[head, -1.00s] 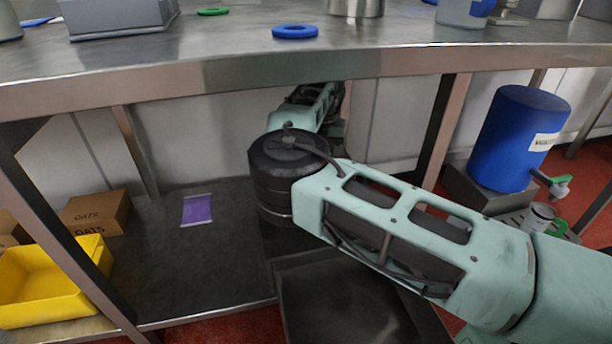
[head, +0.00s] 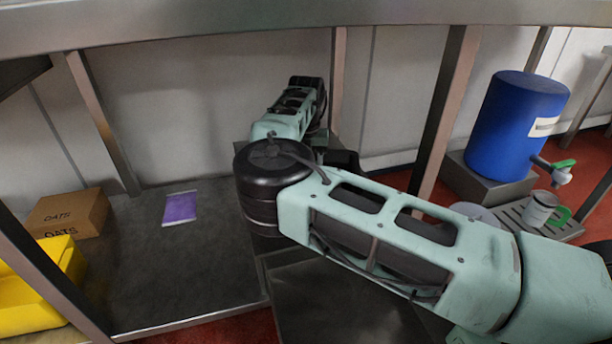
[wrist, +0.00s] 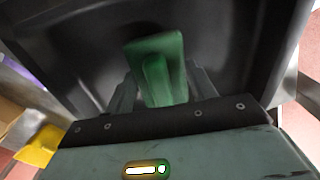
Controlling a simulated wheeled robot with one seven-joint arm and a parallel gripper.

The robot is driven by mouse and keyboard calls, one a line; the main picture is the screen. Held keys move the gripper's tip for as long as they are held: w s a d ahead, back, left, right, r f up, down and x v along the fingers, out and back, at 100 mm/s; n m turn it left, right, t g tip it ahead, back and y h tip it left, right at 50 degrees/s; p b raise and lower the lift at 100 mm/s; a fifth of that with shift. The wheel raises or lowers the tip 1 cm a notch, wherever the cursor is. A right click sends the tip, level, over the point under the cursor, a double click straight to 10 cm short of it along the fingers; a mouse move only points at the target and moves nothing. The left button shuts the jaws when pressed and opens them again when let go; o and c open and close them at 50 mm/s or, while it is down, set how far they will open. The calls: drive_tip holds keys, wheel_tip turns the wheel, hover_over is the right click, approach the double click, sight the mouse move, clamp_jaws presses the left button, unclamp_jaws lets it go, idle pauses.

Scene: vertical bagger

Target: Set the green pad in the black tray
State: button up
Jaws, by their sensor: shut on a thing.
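In the wrist view the green pad (wrist: 172,52) is between the two fingers of my gripper (wrist: 162,88), which is shut on it. The pad looks slightly blurred. Beyond it the dark inside of the black tray (wrist: 255,45) fills most of the wrist view, with a raised wall around it. I cannot tell whether the pad touches the tray. In the head view my arm hides the gripper and the pad.
A steel bench edge (head: 230,32) runs above my arm, with posts below. On the lower shelf (head: 160,275) are a purple packet (head: 180,208), an oats box (head: 68,213) and a yellow bin (head: 45,285). A blue barrel (head: 512,120) with a tap stands right.

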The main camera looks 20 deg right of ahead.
drive_tip(key=shift+f, duration=0.75)
drive_tip(key=shift+r, duration=0.15)
drive_tip(key=o, duration=0.9)
wheel_tip(320, 180, up, 12)
drive_tip(key=p, duration=1)
drive_tip(key=shift+s, duration=0.1)
